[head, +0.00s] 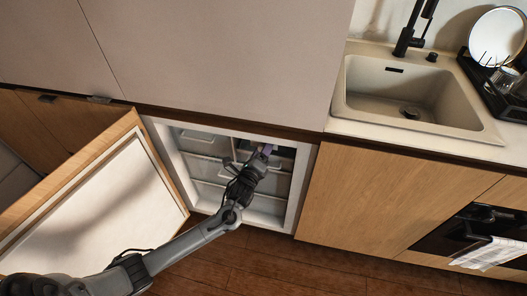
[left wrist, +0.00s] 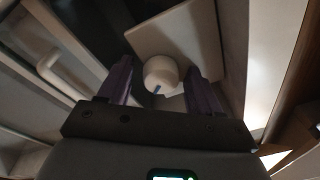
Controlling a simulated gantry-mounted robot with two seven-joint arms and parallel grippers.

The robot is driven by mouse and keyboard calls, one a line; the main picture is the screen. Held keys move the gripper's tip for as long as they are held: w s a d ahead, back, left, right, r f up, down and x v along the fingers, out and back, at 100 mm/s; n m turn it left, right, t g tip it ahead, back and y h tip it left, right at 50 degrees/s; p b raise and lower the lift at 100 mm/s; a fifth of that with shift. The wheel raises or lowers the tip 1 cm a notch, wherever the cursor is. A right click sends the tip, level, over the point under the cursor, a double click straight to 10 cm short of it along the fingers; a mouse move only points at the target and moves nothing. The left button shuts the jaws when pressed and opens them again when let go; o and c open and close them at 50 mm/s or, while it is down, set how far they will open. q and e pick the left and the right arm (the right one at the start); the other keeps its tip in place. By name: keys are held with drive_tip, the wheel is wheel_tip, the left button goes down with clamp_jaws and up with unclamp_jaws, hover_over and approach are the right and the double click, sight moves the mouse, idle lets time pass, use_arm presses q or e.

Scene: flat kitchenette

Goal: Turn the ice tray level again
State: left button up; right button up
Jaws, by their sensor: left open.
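My left gripper (head: 265,151) reaches into the open fridge compartment, near its upper right. In the left wrist view its two purple fingers (left wrist: 160,82) are open, one on each side of a round white knob (left wrist: 161,73). A short blue mark shows on the knob, slanting toward its lower edge. I cannot tell whether the fingers touch the knob. Behind the knob is a pale flat panel (left wrist: 178,32), tilted in the picture. It may belong to the ice tray, but the tray itself I cannot make out. My right gripper is not in view.
The fridge door (head: 95,205) stands wide open at the left, alongside my left arm. Pale shelves or drawers (head: 208,168) fill the compartment left of and below the gripper. The counter with the sink (head: 410,95) is at the right. The wooden floor in front is clear.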

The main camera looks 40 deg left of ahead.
use_arm(q)
drive_tip(key=shift+w+a, duration=0.2)
drive_tip(key=shift+w, duration=0.25)
drive_tip(key=c, duration=1)
drive_tip(key=shift+c, duration=0.2)
